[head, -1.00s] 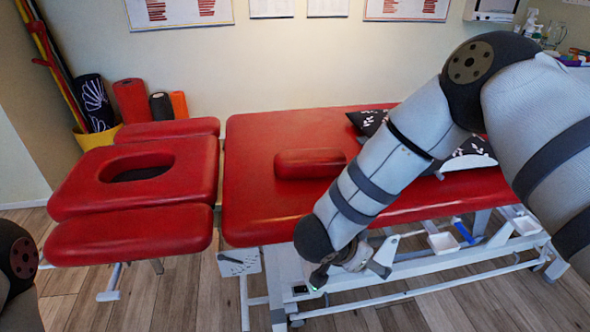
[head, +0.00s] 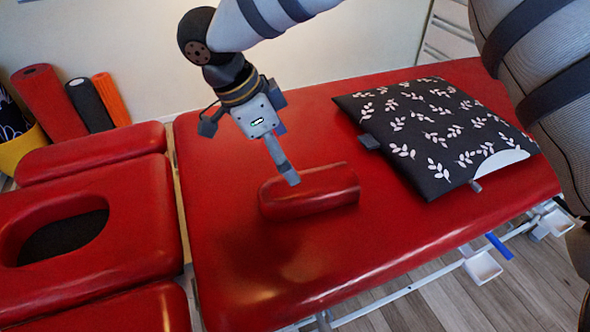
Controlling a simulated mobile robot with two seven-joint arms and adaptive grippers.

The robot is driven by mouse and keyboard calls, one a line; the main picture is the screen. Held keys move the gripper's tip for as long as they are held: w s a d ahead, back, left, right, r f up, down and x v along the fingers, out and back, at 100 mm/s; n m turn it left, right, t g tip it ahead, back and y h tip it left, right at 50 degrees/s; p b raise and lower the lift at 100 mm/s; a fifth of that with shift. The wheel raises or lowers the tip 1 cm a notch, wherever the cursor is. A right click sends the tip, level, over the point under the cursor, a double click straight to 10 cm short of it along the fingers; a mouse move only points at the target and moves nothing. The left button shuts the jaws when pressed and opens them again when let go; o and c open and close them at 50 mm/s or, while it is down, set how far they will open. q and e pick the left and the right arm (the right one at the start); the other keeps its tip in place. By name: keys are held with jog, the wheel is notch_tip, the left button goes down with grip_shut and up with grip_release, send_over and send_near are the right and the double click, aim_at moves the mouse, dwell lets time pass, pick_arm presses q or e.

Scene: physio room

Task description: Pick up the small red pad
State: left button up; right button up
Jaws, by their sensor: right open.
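The small red pad (head: 315,193), a half-round cushion, lies on the red top of the treatment table (head: 400,237) near the middle of the head view. My right gripper (head: 250,152) is above the table, reaching down from the top of the view. It is open, with nothing seen between its fingers. One fingertip overlaps the upper left edge of the pad in the picture; I cannot tell whether it touches. The other finger is off to the left, over bare table top. My left gripper is not in view.
A black cushion with white leaf prints (head: 425,125) lies right of the pad, with a gap between. The table's headrest (head: 135,205) with a face hole is at left. Foam rollers (head: 90,105) stand by the wall. Small white trays (head: 483,267) hang below the right edge.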

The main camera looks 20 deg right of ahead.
aim_at(304, 183)
jog(key=x, duration=0.3)
jog(key=s+x, duration=0.1)
jog(key=x, duration=0.6)
jog(key=shift+s+d+f, duration=0.2)
jog(key=shift+s+d, duration=0.15)
jog(key=shift+s, duration=0.05)
jog(key=c, duration=1.3)
